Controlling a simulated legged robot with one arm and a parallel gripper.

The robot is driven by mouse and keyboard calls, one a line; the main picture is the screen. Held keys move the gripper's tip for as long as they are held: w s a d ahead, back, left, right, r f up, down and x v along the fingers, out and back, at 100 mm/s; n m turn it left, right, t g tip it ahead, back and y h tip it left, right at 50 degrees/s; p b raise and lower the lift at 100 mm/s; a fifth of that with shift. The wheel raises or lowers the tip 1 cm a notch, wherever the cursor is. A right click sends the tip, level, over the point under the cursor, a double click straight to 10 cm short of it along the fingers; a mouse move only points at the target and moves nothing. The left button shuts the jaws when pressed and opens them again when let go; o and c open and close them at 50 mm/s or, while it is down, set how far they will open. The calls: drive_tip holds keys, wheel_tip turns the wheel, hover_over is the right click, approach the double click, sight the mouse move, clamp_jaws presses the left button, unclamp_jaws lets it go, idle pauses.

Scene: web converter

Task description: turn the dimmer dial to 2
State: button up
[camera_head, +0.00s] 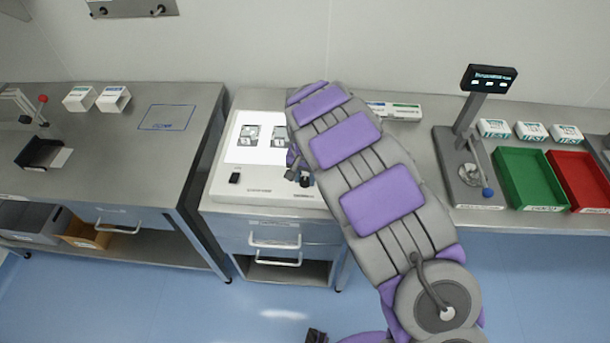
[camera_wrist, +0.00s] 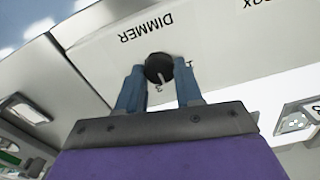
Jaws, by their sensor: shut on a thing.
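The dimmer dial (camera_wrist: 157,66) is a small black round knob on the pale front panel of the light box (camera_wrist: 225,35). The upside-down word DIMMER stands above it in the wrist view, and a small mark that looks like a 2 lies just below it. My gripper (camera_wrist: 158,82) is shut on the dial, with one blue-grey finger on each side. In the head view the light box (camera_head: 222,192) is a white unit with a lit top, and my gripper (camera_head: 300,178) is at its front right. My arm hides the box's right side. I cannot tell the dial's exact setting.
A black switch (camera_head: 235,178) sits on the box's front left. Drawers (camera_head: 275,240) with handles are below. On the right are a stand with a display (camera_head: 489,78), a green tray (camera_head: 530,178) and a red tray (camera_head: 578,180). The left bench (camera_head: 120,150) has free room.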

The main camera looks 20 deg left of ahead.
sight(304, 179)
drive_tip(key=shift+a+r+n+p, duration=0.1)
drive_tip(key=shift+n+p, duration=0.3)
drive_tip(key=shift+n, duration=0.3)
drive_tip(key=shift+n+p, duration=0.5)
drive_tip(key=shift+n, duration=0.9)
drive_tip(key=o, duration=1)
drive_tip(key=shift+o, duration=0.2)
wheel_tip(304, 179, up, 17)
drive_tip(key=p, duration=0.1)
drive_tip(key=shift+p, duration=0.3)
drive_tip(key=shift+a, duration=0.1)
